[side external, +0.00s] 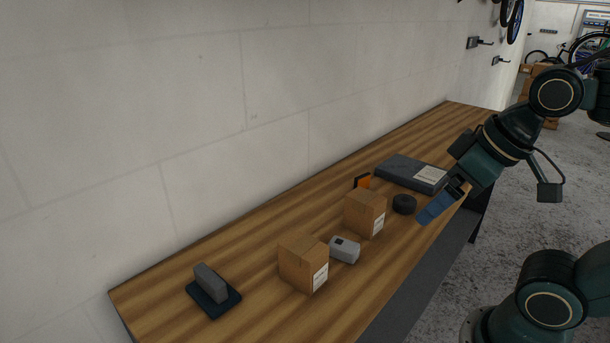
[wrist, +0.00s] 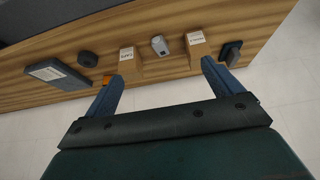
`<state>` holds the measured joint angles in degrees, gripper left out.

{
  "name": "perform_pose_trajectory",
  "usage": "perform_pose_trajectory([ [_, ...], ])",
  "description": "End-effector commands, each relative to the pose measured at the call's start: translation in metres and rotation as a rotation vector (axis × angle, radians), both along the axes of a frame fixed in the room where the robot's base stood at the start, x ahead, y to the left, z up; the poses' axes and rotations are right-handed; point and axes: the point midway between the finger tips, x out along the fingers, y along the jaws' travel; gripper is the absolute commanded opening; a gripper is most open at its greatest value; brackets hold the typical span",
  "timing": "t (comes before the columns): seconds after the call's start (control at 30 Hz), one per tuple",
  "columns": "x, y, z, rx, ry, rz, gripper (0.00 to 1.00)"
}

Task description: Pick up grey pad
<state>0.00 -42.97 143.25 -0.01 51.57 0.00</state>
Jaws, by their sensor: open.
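My gripper (side external: 437,210) is open and empty, above the bench's front edge at the right, far from the pad. Its two blue fingers are spread apart in the wrist view (wrist: 161,72).
Two cardboard boxes (side external: 302,264) (side external: 364,213) stand between my gripper and the pad. A light grey device (side external: 344,250), a black round puck (side external: 404,204), an orange item (side external: 362,181) and a dark flat box (side external: 405,170) share the bench (side external: 245,258). A wall runs behind.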

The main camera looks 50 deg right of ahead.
Motion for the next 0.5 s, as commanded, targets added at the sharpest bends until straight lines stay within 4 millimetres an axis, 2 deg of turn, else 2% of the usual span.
perform_pose_trajectory([
  [0.33, 0.0007, 0.0003, 0.0005, -0.001, 0.000, 0.003, 0.98],
  [0.5, 0.0081, 0.0038, 0.0046, -0.006, 0.008, 0.037, 0.98],
])
